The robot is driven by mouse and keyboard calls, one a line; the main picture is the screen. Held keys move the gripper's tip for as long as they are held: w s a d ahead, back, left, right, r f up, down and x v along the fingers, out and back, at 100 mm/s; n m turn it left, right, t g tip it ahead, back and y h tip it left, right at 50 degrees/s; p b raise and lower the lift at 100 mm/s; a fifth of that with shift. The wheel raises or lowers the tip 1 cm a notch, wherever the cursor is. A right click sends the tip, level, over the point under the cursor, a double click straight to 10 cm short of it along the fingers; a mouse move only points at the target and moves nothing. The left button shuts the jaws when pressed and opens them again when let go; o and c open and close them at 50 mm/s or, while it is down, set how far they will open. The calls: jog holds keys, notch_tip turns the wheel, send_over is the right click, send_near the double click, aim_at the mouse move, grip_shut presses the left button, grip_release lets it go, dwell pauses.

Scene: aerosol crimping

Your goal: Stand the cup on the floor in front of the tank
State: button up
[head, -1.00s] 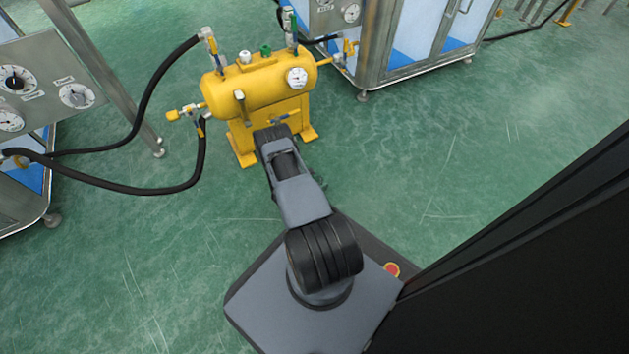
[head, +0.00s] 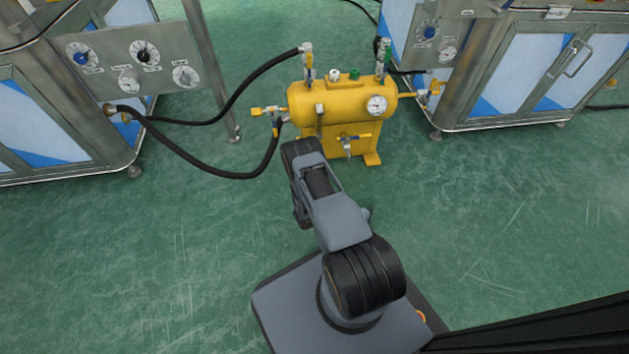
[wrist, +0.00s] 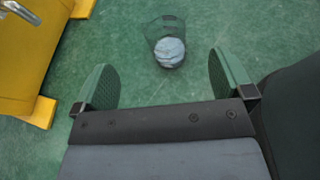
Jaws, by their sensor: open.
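The yellow tank (head: 335,105) stands on its feet on the green floor in the head view, with a gauge, valves and hoses. Part of it (wrist: 22,45) shows at the left of the wrist view. My gripper (wrist: 160,60) is open and empty. The cup appears beyond the fingertips, roughly between them, and no finger seems to touch it. I cannot make out the cup or the fingers in the head view, where my arm covers part of the floor.
Black hoses (head: 215,172) run from the left machine (head: 95,85) to the tank. Another metal cabinet (head: 540,70) stands at the right.

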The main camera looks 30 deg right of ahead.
jog(key=w+a+r+m+g+y, duration=0.1)
jog(key=w+a+r+m+y, duration=0.3)
jog(key=r, duration=0.9)
jog(key=a+r+m+g, duration=0.15)
jog(key=r+m, duration=0.45)
jog(key=r, duration=0.7)
jog(key=s+a+r+m+t+y, duration=0.3)
jog(key=s+a+r+y, duration=0.1)
jog(key=a+r, duration=0.4)
jog(key=s+a+r+m+t+y, duration=0.3)
jog(key=s+a+r+y, duration=0.2)
jog(key=a+r, duration=0.3)
notch_tip(320, 180, up, 3)
jog(key=shift+s+a+r+m, duration=0.2)
jog(key=shift+s+a+m, duration=0.05)
jog(key=shift+s+m, duration=0.2)
jog(key=shift+r+t, duration=0.1)
jog(key=shift+t, duration=0.15)
